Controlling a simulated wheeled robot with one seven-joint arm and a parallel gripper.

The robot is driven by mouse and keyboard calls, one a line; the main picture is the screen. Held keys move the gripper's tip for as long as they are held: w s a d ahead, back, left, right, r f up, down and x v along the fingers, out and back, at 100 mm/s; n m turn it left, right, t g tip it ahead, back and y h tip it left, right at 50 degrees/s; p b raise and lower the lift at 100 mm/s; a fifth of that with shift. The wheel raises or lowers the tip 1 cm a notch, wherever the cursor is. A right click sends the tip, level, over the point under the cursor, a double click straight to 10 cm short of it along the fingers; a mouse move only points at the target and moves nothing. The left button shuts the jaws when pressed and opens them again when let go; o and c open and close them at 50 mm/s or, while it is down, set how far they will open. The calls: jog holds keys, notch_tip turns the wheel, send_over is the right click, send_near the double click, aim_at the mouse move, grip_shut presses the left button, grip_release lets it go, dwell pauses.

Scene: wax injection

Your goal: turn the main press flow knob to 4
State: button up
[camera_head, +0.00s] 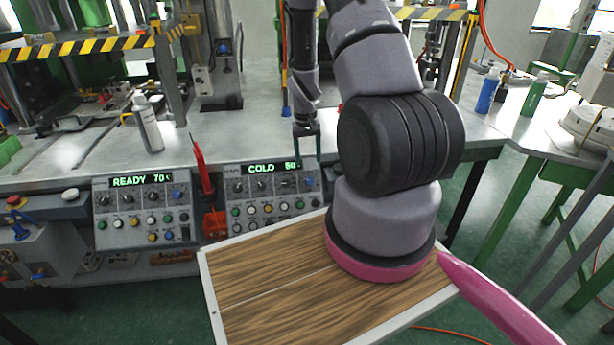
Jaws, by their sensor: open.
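Two grey control panels stand along the front edge of the press table. The left panel (144,241) has a green display reading "READY 70", and the right panel (271,214) reads "COLD 50". Both carry small dials, coloured buttons and a blue knob: one on the left panel (177,195), one on the right panel (309,183). The labels are too small to read, so I cannot tell which is the main press flow knob or its setting. My gripper (307,152) is open and empty, fingers pointing down, above the right panel's upper right part. I cannot tell its exact distance from the panel.
A red tool (202,166) stands upright between the panels, above a red block (215,224). A white bottle (148,124) stands on the table behind the left panel. Blue (487,90) and green (533,94) bottles stand on the right table. My arm hides the middle right.

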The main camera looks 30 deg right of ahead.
aim_at(310, 181)
jog(key=f, duration=0.8)
jog(key=shift+s+d+f, duration=0.1)
jog(key=shift+d+f, duration=0.15)
jog(key=shift+f, duration=0.15)
grip_shut()
